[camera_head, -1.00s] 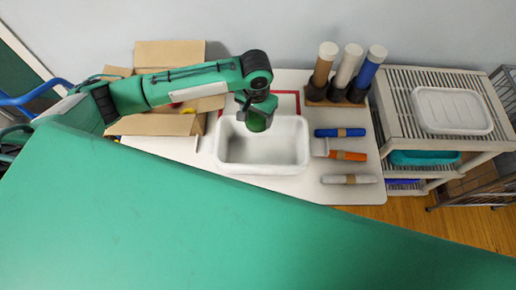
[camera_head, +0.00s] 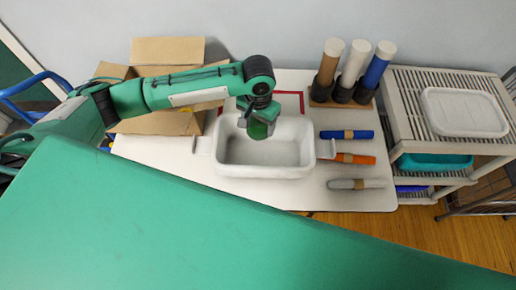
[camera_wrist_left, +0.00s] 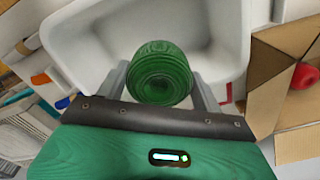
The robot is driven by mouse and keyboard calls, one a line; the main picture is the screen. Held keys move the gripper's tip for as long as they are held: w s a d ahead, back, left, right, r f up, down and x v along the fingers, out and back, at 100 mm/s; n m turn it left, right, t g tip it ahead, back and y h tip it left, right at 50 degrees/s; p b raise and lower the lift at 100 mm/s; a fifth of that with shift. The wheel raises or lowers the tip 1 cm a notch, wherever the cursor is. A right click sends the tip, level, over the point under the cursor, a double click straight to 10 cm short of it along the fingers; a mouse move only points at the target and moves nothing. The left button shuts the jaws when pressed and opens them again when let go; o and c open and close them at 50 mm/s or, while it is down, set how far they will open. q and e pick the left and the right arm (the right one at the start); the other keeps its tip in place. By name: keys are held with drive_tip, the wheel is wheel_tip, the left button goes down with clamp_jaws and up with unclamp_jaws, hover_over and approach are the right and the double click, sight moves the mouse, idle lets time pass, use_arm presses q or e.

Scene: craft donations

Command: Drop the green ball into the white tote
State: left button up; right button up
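My left gripper (camera_head: 259,128) is shut on the green ball (camera_head: 258,131) and holds it over the white tote (camera_head: 219,150). In the left wrist view the green ball (camera_wrist_left: 160,74) sits between the two fingers, with the open tote (camera_wrist_left: 85,45) behind it. The ball is above the tote's inside, near its back side in the head view; its exact height over the floor of the tote is hard to tell. The visible part of the tote is empty. My right gripper is not in view.
The tote stands on a white table (camera_head: 300,195). A cardboard box (camera_head: 160,123) is on the left. Blue, orange and grey rolls (camera_head: 347,134) lie to the right, with upright tubes (camera_head: 350,70) behind them. A slatted rack (camera_head: 405,110) stands further right.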

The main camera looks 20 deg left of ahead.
use_arm(q)
drive_tip(key=o, duration=0.4)
drive_tip(key=shift+c, duration=0.2)
drive_tip(key=shift+o, duration=0.8)
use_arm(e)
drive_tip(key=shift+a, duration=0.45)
use_arm(q)
wheel_tip(320, 180, up, 14)
drive_tip(key=b, duration=0.2)
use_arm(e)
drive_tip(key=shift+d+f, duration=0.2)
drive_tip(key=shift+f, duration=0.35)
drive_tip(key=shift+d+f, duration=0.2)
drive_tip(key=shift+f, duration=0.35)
use_arm(q)
drive_tip(key=shift+f, duration=0.1)
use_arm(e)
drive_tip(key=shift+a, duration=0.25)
